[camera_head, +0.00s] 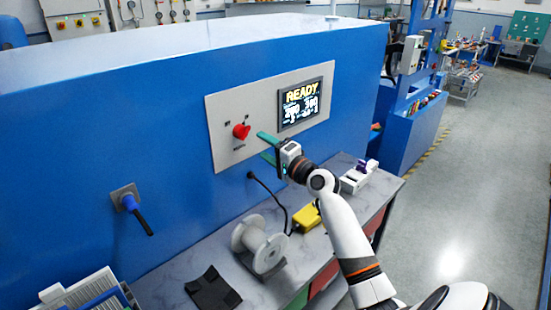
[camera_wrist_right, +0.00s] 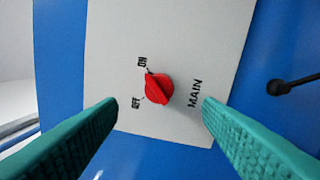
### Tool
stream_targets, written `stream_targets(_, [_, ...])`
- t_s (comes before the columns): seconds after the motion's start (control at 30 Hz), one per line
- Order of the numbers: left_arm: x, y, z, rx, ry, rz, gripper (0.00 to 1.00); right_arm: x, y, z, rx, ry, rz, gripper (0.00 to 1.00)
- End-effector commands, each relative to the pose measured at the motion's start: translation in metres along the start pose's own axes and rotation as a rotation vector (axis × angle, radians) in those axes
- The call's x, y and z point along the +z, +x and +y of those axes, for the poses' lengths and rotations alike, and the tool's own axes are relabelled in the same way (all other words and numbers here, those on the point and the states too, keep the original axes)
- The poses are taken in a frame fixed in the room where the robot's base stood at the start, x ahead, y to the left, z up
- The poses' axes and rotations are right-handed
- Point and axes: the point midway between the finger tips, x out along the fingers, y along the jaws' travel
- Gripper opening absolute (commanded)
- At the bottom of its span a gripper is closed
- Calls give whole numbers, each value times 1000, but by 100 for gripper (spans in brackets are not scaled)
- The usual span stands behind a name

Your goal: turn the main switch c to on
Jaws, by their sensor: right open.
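The main switch is a red rotary knob (camera_head: 241,131) on a light grey panel (camera_head: 226,153) on the blue machine. In the right wrist view the knob (camera_wrist_right: 158,88) has ON and OFF labels to its left and MAIN to its right. Its ridge runs from upper left, near ON, to lower right. My right gripper (camera_head: 261,145) is open and empty, to the right of and below the knob in the head view. In the wrist view its teal fingers (camera_wrist_right: 160,103) lie on either side of the knob, apart from it. My left gripper is out of view.
A screen (camera_head: 305,102) reading READY is right of the switch. The bench below holds a white spool (camera_head: 259,243), a yellow block (camera_head: 306,217) and a black piece (camera_head: 213,290).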

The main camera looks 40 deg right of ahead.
Motion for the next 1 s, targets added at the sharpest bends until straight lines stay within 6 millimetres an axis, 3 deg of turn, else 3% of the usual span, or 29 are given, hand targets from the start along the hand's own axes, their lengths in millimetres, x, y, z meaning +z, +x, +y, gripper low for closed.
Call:
stream_targets(0.1, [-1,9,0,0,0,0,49,0,-21,-3,-2,-2,0,60])
stream_targets(0.3, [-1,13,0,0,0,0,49,0,-36,-1,-1,0,0,60])
stream_targets(1.0, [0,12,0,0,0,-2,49,0,-37,0,-1,1,0,60])
